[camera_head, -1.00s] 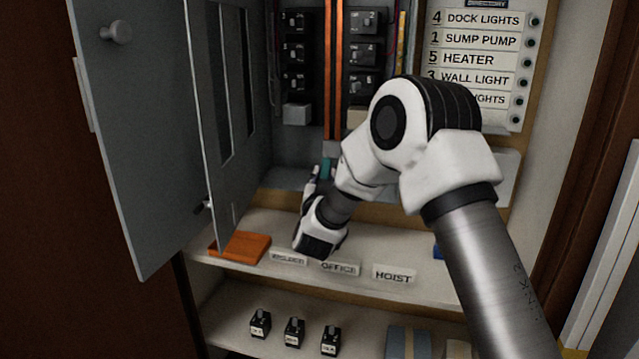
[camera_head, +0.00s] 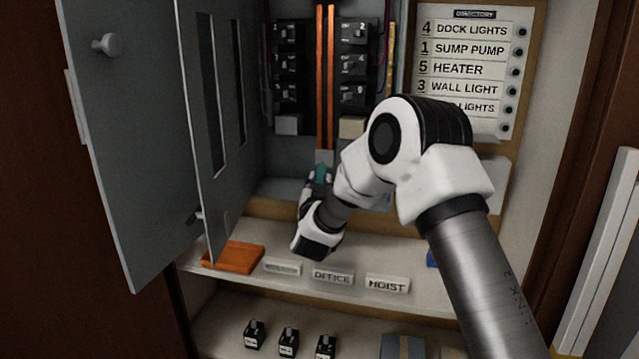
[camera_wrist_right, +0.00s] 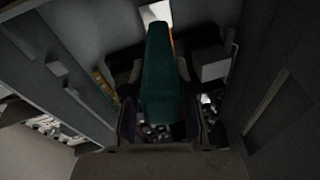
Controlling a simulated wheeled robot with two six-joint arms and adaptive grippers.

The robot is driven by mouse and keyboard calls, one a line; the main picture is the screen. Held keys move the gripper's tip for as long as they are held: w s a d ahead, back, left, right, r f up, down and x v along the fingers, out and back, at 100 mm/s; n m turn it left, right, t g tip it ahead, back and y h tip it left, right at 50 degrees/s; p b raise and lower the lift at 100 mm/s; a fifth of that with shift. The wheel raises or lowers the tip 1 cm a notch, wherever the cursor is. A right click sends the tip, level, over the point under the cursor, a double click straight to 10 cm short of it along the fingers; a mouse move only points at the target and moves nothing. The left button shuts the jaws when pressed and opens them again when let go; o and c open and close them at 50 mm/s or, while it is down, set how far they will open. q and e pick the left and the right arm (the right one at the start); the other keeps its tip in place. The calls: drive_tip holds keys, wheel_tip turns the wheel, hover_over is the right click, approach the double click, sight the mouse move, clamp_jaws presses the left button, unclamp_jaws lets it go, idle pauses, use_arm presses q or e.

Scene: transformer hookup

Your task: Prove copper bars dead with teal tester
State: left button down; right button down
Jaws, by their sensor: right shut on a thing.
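Two vertical copper bars (camera_head: 325,75) run down the middle of the open grey panel, between two columns of black breakers. My right gripper (camera_head: 317,178) is shut on the teal tester (camera_head: 321,171), which points up just below the lower end of the bars. In the right wrist view the tester (camera_wrist_right: 161,75) stands between the fingers, with a pale piece and a sliver of orange copper beyond its top. Whether the tester touches the bars cannot be told. My left gripper is out of view.
The grey panel door (camera_head: 135,130) and a slotted inner cover (camera_head: 222,110) stand open at the left. A shelf below holds an orange block (camera_head: 233,255) and the labels OFFICE (camera_head: 332,277) and HOIST (camera_head: 387,283). A directory board (camera_head: 470,65) is at the right.

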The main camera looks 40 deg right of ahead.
drive_tip(key=shift+w+d, duration=0.35)
drive_tip(key=shift+d, duration=0.05)
idle(0.9)
drive_tip(key=a+r+v, duration=0.1)
drive_tip(key=v, duration=0.5)
drive_tip(key=shift+a, duration=0.25)
idle(0.4)
drive_tip(key=shift+f, duration=0.15)
